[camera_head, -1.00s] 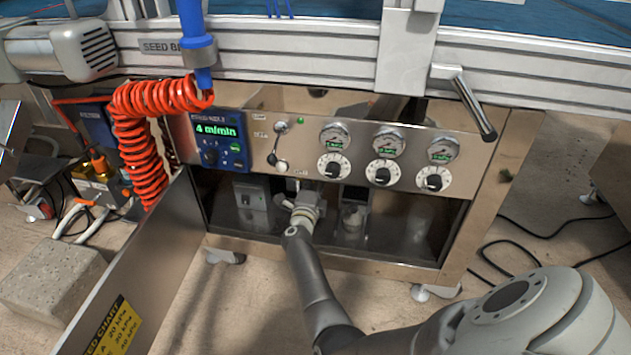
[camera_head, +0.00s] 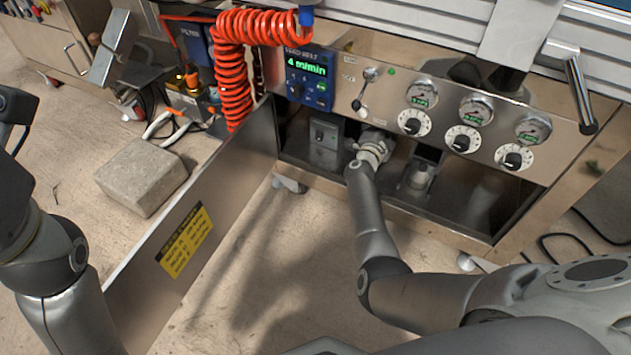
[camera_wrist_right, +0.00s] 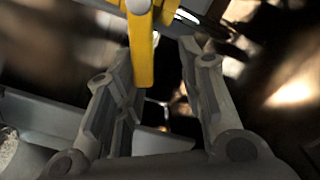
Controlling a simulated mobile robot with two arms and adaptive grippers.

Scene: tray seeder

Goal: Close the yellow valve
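The yellow valve's handle (camera_wrist_right: 141,52) shows in the right wrist view as a flat yellow bar hanging from the top, blurred at its upper end. My right gripper (camera_wrist_right: 155,60) is open, its two grey fingers spread. The handle's lower end lies between them in the picture, closer to the left finger; I cannot tell if it touches. In the head view my right arm reaches into the open lower bay of the steel cabinet (camera_head: 470,205); the fingertips and the valve are hidden there. My left arm shows at the left edge, but its gripper is not clearly in view.
An open metal door (camera_head: 235,165) with a yellow label stands left of the bay. Above are gauges, dials and a control box (camera_head: 308,78) reading 4 m/min. A red coiled hose (camera_head: 232,70) hangs left. A concrete block (camera_head: 142,175) lies on the floor.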

